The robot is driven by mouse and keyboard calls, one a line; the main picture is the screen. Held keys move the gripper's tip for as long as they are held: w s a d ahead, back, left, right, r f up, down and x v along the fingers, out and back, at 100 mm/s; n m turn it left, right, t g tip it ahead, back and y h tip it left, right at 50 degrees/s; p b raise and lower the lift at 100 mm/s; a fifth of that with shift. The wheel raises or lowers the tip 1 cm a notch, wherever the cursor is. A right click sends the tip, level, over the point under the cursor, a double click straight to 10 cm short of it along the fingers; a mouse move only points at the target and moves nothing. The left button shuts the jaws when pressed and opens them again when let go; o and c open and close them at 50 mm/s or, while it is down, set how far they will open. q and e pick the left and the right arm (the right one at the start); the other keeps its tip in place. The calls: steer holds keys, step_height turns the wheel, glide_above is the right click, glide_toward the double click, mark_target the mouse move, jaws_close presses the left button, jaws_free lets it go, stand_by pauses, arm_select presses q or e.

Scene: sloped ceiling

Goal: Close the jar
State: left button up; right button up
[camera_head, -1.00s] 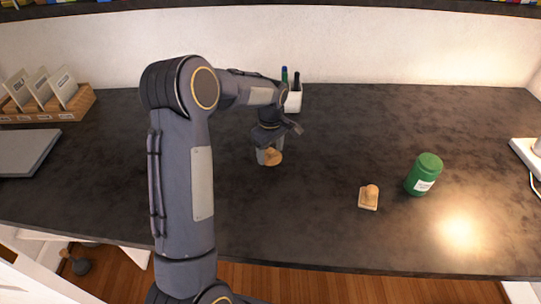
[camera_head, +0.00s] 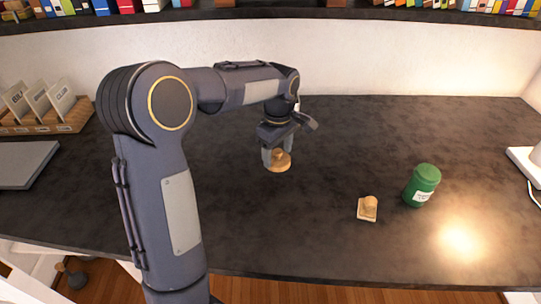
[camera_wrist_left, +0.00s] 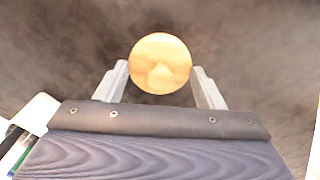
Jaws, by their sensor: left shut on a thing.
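A round wooden lid (camera_head: 279,162) with a small knob is between the fingers of my left gripper (camera_head: 277,151), at the middle of the counter. My left gripper is shut on it. In the left wrist view the pale lid (camera_wrist_left: 160,62) sits between the two grey fingers. I cannot tell whether it touches the counter. No open jar shows; my left arm hides part of the counter. My right gripper is not in view.
A wooden card rack (camera_head: 62,122) and a grey flat slab (camera_head: 22,163) are at the left. A white holder (camera_wrist_left: 38,110) shows in the left wrist view.

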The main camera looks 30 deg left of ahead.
arm_select(q)
steer(key=s+d+r, duration=0.3)
steer(key=s+d, duration=0.1)
steer(key=d, duration=0.2)
steer(key=shift+s+d, duration=0.3)
steer(key=shift+s, duration=0.1)
